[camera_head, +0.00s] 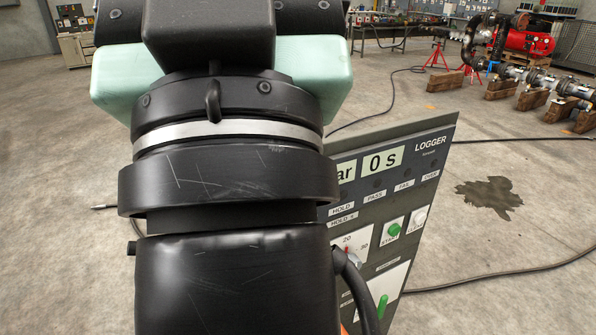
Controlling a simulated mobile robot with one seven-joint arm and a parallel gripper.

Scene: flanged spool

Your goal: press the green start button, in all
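The logger panel (447,132) is a dark grey tilted board right of centre, partly covered by my arm. My arm fills the left and middle of the view. My gripper's fingers do not show, so I cannot see where they are relative to the button.
A display (382,163) reads "0 S". A green lever (382,306) and a dial (350,249) sit lower on the panel. Cables (500,277) and a dark stain (488,197) lie on the floor. A red machine (528,38) with pipes stands back right.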

